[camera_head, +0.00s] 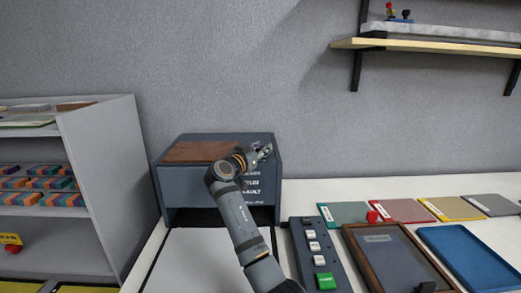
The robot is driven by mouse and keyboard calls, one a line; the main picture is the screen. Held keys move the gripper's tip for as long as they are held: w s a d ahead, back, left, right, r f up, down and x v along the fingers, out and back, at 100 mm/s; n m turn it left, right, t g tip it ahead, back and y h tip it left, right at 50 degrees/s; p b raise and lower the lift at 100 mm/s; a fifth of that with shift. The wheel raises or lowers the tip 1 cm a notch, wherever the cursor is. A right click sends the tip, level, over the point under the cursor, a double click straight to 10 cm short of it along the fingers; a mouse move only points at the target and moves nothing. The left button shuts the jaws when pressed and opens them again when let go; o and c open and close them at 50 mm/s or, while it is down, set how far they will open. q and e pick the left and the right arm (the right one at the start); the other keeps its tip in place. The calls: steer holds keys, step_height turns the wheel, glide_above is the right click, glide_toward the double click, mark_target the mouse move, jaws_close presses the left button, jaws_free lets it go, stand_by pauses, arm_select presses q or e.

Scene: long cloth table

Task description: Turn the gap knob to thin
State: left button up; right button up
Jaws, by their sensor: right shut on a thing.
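A dark grey box-shaped machine (178,190) with a brown panel on top stands on the table against the wall. White lettering (251,184), too small to read fully, runs down the right part of its front. My right arm reaches up from the bottom, and my right gripper (264,152) is at the machine's upper right front, above the lettering. It is shut on what seems to be the gap knob, which is largely hidden by the fingers. I cannot tell the knob's setting. My left gripper is not in view.
A button panel (305,262) with several pale buttons and a green one lies right of my arm. Beyond it are a wood-framed tray (355,262), a blue tray (428,233) and several coloured mats. A shelf unit (105,165) stands at left; a wall shelf (440,46) hangs upper right.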

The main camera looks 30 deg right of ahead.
mark_target(258, 150)
steer(key=o, duration=1.2)
steer(key=shift+a, duration=0.1)
steer(key=shift+s+a, duration=0.15)
steer(key=shift+a, duration=0.15)
steer(key=v, duration=0.7)
steer(key=shift+d+f, duration=0.1)
